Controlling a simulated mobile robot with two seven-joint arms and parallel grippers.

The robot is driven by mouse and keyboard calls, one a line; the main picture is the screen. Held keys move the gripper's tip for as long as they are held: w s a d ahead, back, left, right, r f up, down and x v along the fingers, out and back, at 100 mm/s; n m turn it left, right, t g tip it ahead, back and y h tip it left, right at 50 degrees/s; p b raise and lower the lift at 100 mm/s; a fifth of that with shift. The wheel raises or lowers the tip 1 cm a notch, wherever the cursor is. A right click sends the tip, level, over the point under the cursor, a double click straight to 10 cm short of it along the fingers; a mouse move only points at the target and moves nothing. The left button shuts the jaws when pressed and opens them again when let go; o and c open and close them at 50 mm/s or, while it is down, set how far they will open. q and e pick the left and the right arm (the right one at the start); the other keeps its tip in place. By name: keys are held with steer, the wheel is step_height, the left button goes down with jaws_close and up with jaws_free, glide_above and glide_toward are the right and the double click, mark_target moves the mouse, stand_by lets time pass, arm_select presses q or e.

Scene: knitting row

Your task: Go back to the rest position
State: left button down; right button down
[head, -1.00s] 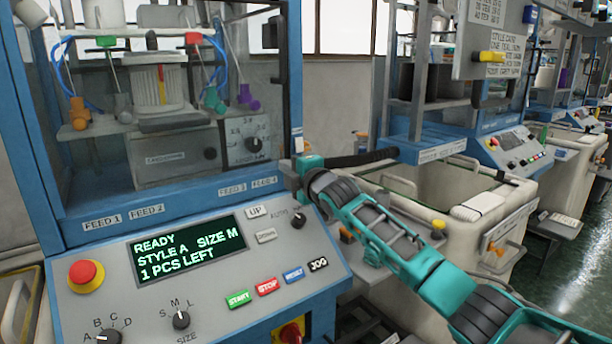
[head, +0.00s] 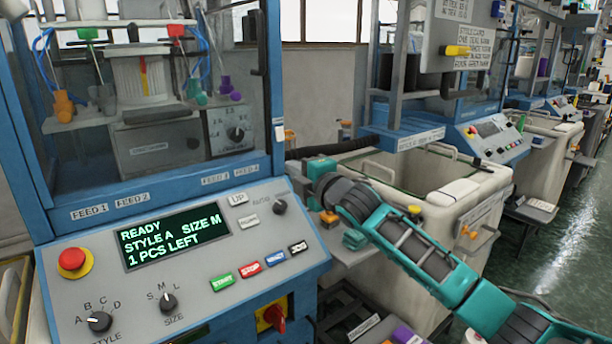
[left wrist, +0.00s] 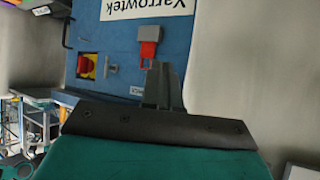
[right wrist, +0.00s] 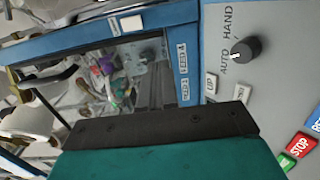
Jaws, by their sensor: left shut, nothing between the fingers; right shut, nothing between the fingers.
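My right gripper (head: 318,170) is beyond the right edge of the control panel (head: 110,285), clear of it, at the end of the teal arm that comes in from the lower right. In the right wrist view its grey fingers (right wrist: 155,92) are together and empty, with the AUTO/HAND knob (right wrist: 246,50) to their right. My left gripper is out of the head view. In the left wrist view its fingers (left wrist: 161,86) are shut and empty, in front of a blue machine face (left wrist: 105,35) with a red tab (left wrist: 149,50).
The display (head: 172,235) reads READY, STYLE A, SIZE M, 1 PCS LEFT. A red emergency button (head: 72,260) sits on the panel's left. A cream bin (head: 455,215) stands behind my right arm. More blue machines line the right, beside a green floor.

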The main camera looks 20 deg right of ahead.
steer(key=s+a+f+m+g, duration=0.2)
steer(key=s+f+m, duration=0.2)
steer(key=s+f, duration=0.55)
steer(key=s+a+f+m+g, duration=0.1)
steer(key=s+a+f+m, duration=0.4)
steer(key=f, duration=0.7)
steer(key=s+d+f+m+g+h, duration=0.1)
steer(key=s+f+m+g, duration=0.1)
steer(key=s+f+m, duration=0.2)
steer(key=s+d+f+m+g+h, duration=0.1)
steer(key=s+f+m, duration=0.4)
steer(key=s+f, duration=0.5)
steer(key=s, duration=0.8)
steer(key=shift+f+g, duration=0.35)
steer(key=shift+g, duration=0.05)
